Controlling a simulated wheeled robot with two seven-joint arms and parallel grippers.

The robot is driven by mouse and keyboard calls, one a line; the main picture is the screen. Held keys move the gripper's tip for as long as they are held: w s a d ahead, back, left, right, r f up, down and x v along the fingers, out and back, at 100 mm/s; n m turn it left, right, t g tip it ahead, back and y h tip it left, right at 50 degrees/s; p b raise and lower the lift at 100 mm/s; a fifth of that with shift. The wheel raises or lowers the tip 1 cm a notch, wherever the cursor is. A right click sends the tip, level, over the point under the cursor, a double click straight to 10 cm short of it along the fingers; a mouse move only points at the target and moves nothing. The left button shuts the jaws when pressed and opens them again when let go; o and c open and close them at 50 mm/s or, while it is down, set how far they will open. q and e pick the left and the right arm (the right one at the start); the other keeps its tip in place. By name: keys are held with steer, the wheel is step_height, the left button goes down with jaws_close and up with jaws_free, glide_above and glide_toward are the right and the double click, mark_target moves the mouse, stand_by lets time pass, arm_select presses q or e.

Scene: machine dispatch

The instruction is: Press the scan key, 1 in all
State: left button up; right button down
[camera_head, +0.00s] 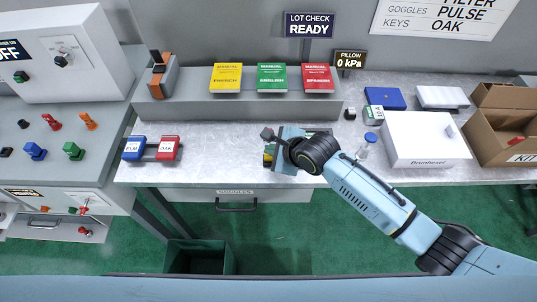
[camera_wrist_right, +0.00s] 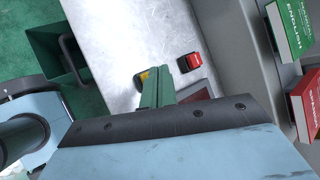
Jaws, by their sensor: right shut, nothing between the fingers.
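My right gripper (camera_head: 278,148) is over the front middle of the worktop, below the row of manuals. Its jaws are shut and empty. In the right wrist view, a small red key-like block (camera_wrist_right: 190,62) sits on the pale worktop just beyond the gripper. Its pale marks are too small to read, so I cannot confirm it as the scan key. A small yellow and green item (camera_head: 268,151) shows beside the gripper, partly hidden by it; yellow also shows in the wrist view (camera_wrist_right: 145,76). I cannot tell whether the gripper touches anything. My left gripper is not visible.
A grey raised shelf (camera_head: 190,110) holds the yellow, green and red manuals. Blue ELM (camera_head: 133,148) and red OAK (camera_head: 167,149) blocks lie left. A white box (camera_head: 415,142) and open carton (camera_head: 508,125) stand right.

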steer(key=shift+f, duration=0.1)
stand_by(0.5)
steer(key=shift+f, duration=0.35)
steer(key=shift+f, duration=0.55)
stand_by(0.8)
steer(key=shift+r+p, duration=0.95)
steer(key=shift+p, duration=0.2)
steer(key=shift+r, duration=0.1)
